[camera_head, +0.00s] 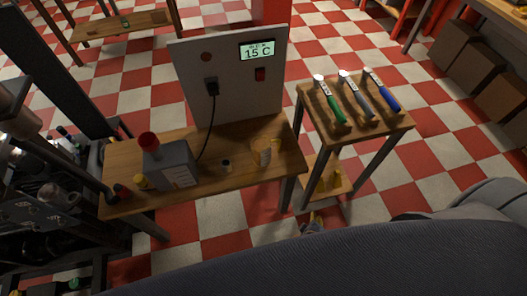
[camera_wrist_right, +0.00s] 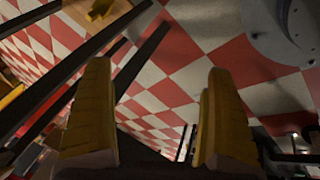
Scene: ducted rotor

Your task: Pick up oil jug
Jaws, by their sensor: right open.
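I cannot tell for sure which thing is the oil jug. An amber, see-through vessel (camera_head: 262,152) stands on the right part of the wooden table. A yellow object (camera_head: 334,180) sits on the low shelf of the small side table; it is partly hidden and its shape is unclear. My right gripper (camera_head: 313,217) is below the side table, in front of that shelf and apart from it. In the right wrist view, its two yellow fingers (camera_wrist_right: 158,120) are wide apart with nothing between them. I do not make out my left gripper.
A grey box with a red top (camera_head: 172,163) stands on the table before an upright panel (camera_head: 232,75). Several hammer-like tools with coloured handles (camera_head: 357,97) lie on the side table (camera_head: 307,95). Its legs stand near my right gripper.

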